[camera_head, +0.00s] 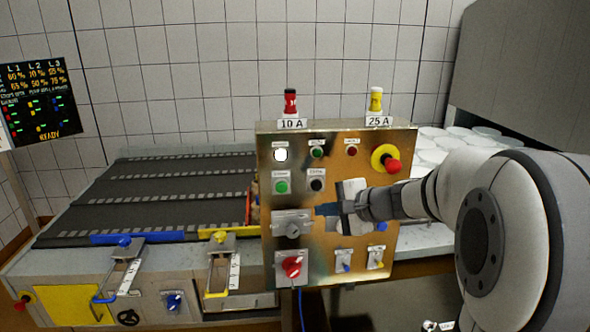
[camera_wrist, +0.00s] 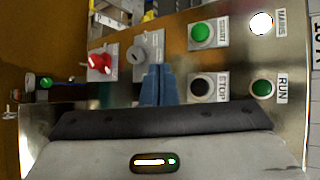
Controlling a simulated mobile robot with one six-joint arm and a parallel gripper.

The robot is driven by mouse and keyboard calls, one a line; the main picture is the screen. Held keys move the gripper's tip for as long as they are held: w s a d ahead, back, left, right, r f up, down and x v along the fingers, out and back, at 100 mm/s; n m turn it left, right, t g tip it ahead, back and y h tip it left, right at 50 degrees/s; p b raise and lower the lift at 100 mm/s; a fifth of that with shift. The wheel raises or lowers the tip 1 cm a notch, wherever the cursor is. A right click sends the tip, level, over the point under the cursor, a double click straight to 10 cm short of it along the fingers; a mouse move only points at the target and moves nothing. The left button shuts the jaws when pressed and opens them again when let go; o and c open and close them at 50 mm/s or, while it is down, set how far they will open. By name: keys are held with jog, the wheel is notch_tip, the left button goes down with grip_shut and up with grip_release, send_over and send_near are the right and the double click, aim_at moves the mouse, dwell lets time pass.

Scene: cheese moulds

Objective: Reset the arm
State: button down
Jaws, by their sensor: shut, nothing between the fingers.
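My gripper (camera_head: 326,210) is in front of the brass-coloured control panel (camera_head: 335,155), with my arm reaching in from the right. Its blue fingers are together and empty, pointing at the panel near the grey rotary switch (camera_head: 292,229). In the wrist view the shut fingers (camera_wrist: 158,84) stand between the grey rotary switch (camera_wrist: 146,52) and the black STOP button (camera_wrist: 201,87). Whether the fingertips touch the panel cannot be told. My gripper and wrist hide part of the panel's middle right.
The panel also carries a green START button (camera_head: 281,187), a red rotary switch (camera_head: 291,267) and a red-and-yellow emergency stop (camera_head: 386,158). A dark conveyor (camera_head: 150,195) lies to the left, and a status screen (camera_head: 38,101) reads READY. White round moulds (camera_head: 470,140) stand behind on the right.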

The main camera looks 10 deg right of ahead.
jog(key=s+a+f+n+g+h, duration=0.1)
jog(key=s+a+f+n+g, duration=0.2)
jog(key=s, duration=0.4)
jog(key=s+a+f+n+g+h, duration=0.2)
jog(key=s+n, duration=0.2)
jog(key=s, duration=0.4)
jog(key=s+d+f+n+h, duration=0.1)
jog(key=s+d+n+h, duration=0.1)
jog(key=s, duration=0.3)
jog(key=s+d+f+n+g+h, duration=0.1)
jog(key=s+d+f+n+h, duration=0.1)
jog(key=s, duration=0.3)
jog(key=shift+d+n+h, duration=0.6)
jog(key=shift+d+n, duration=0.15)
jog(key=shift+n, duration=0.15)
dwell(0.7)
